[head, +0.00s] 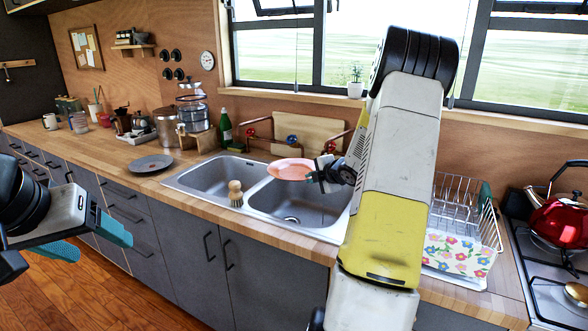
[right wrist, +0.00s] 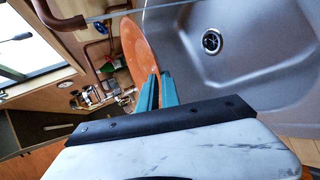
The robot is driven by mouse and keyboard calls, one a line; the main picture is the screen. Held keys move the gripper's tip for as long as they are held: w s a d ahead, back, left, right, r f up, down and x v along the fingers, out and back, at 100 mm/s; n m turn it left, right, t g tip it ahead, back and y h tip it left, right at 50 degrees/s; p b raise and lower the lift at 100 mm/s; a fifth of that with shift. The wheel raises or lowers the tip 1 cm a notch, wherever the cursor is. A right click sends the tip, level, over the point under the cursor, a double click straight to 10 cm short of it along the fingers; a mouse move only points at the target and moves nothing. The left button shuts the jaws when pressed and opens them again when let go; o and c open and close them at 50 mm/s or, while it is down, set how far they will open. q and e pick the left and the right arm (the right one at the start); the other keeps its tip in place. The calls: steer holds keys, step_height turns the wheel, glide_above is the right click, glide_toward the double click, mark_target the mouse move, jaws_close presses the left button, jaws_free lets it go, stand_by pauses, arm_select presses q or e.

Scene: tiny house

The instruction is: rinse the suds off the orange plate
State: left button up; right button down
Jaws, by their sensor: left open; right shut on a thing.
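The orange plate (head: 291,169) is held above the right basin of the double sink (head: 262,210) in the head view. It also shows in the right wrist view (right wrist: 143,52) with its rim between the fingers. My right gripper (head: 318,178) is shut on the plate's right edge; in the right wrist view its teal fingertips (right wrist: 156,90) pinch the rim. No suds can be made out on the plate at this size. My left gripper (head: 122,236) is open and empty at the far left, in front of the cabinets. Two taps (head: 247,132) stand behind the sink; no running water can be made out.
A dark grey plate (head: 151,163) lies on the counter left of the sink. A dish rack (head: 465,222) with a floral cloth is right of it. A green bottle (head: 226,127) stands behind the left basin.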

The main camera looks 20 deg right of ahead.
steer(key=shift+r, duration=0.1)
stand_by(0.3)
steer(key=a+r, duration=0.4)
steer(key=a, duration=0.1)
stand_by(0.4)
steer(key=shift+s+a, duration=0.1)
steer(key=shift+a, duration=0.05)
stand_by(0.4)
